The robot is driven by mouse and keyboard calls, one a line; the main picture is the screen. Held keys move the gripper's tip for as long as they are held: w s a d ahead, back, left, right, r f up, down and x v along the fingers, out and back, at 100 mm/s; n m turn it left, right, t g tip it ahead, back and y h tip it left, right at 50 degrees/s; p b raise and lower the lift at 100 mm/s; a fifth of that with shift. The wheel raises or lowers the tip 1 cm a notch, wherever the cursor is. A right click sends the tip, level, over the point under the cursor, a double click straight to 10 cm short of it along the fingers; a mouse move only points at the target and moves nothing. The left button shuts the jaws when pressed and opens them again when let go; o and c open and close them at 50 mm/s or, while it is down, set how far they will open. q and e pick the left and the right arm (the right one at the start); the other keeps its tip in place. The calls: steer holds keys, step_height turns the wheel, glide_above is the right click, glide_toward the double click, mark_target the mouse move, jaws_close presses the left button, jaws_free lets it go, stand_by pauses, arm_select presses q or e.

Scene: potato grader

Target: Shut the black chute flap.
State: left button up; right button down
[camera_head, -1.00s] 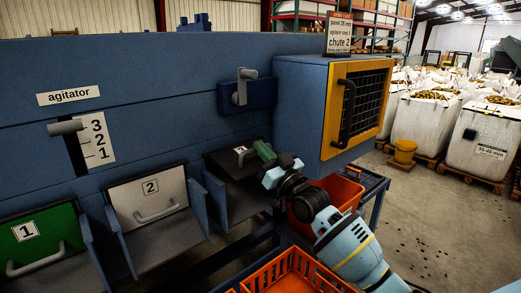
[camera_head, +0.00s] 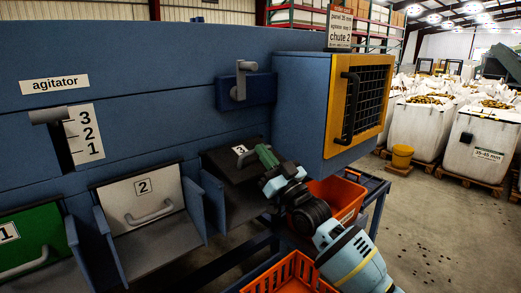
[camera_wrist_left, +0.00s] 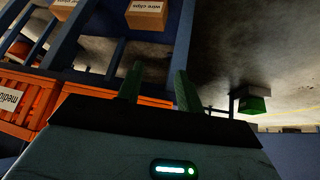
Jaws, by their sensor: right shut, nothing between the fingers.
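The black chute flap (camera_head: 222,160), labelled 3, is at the right end of the row of chutes in the head view. It lies at a slant above its dark chute tray (camera_head: 243,203). My right gripper (camera_head: 264,153) is shut and empty, with its green fingers at the flap's right part, beside the label. I cannot tell whether they touch it.
The white flap (camera_head: 130,195) and green flap (camera_head: 30,240) are to the left. A blue housing with a yellow-framed grille (camera_head: 372,100) juts out right of the black flap. Orange crates (camera_head: 290,272) stand below my right arm. Cardboard boxes (camera_wrist_left: 146,14) show in the left wrist view.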

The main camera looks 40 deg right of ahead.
steer(key=f+t+b, duration=0.1)
steer(key=f+b, duration=0.1)
steer(key=f+t+b, duration=0.1)
steer(key=f+b, duration=0.3)
steer(key=b, duration=0.1)
steer(key=shift+w+f+t, duration=0.1)
steer(key=shift+w+t, duration=0.3)
steer(key=shift+w+a+f+b, duration=0.1)
steer(key=shift+w+f+b, duration=0.4)
steer(key=shift+f, duration=0.2)
steer(key=shift+w+f+b, duration=0.4)
steer(key=shift+f+b, duration=0.05)
steer(key=shift+f, duration=0.25)
steer(key=shift+w+a+f+b, duration=0.1)
steer(key=shift+w+f+b, duration=0.4)
steer(key=shift+f, duration=0.2)
steer(key=shift+s, duration=0.1)
